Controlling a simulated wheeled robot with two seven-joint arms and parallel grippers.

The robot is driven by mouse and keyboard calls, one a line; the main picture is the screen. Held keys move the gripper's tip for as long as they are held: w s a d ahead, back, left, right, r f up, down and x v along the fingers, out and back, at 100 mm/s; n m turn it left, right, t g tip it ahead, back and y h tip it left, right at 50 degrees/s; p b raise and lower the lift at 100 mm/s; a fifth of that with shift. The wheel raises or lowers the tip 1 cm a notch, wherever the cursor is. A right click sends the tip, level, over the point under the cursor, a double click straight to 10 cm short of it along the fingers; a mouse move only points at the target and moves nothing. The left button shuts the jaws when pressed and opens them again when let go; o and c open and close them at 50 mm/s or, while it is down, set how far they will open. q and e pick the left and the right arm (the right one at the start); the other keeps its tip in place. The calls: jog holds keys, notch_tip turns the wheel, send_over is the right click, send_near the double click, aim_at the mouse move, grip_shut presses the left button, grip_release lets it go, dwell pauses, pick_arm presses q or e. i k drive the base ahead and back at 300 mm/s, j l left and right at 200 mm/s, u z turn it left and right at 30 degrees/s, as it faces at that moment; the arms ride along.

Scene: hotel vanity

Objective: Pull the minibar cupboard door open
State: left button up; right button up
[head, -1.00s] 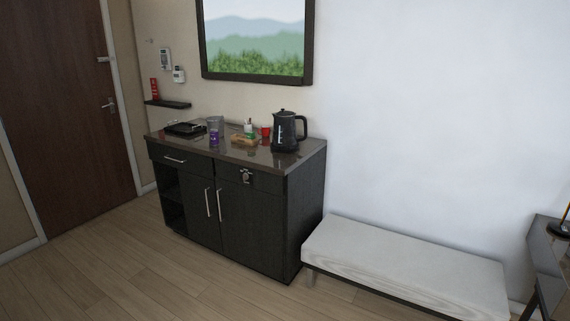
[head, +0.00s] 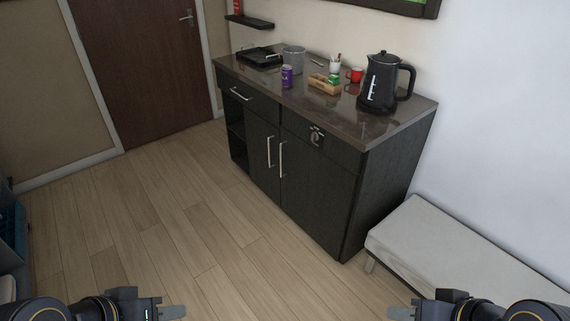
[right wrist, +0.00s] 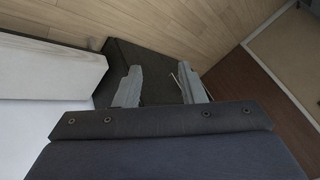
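The dark minibar cabinet (head: 388,190) stands against the wall, right of centre in the head view. It has two shut cupboard doors, a left door (head: 258,160) and a right door (head: 312,195). Their upright silver bar handles, left (head: 269,152) and right (head: 281,160), stand side by side. In the right wrist view the dark cabinet (right wrist: 125,57) shows beyond my fingers. My left gripper (head: 172,312) is at the bottom edge, away from the cabinet; its finger gap is unclear. My right gripper (head: 400,313) is also clear of the doors; its fingers (right wrist: 160,88) are apart and empty.
A kettle (head: 384,84), purple can (head: 287,77), ice bucket (head: 293,60), wooden tray (head: 324,86) and red cup (head: 355,75) stand on the countertop. A metal latch-like fitting (head: 316,137) is above the right door. A bench (head: 430,240) stands right. The floor (head: 190,230) before the cabinet is clear.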

aim_at(262, 138)
jog(key=i+l+u, duration=0.15)
jog(key=i, duration=0.15)
jog(key=i+u, duration=0.15)
jog(key=i, duration=0.15)
jog(key=i+j+z, duration=0.1)
jog(key=i+j, duration=0.25)
jog(key=i, duration=0.25)
jog(key=i+j, duration=0.35)
jog(key=i, duration=0.2)
jog(key=i+j+z, duration=0.15)
jog(key=i+j, duration=0.25)
jog(key=i, duration=0.15)
jog(key=i+l, duration=0.15)
jog(key=i, duration=0.4)
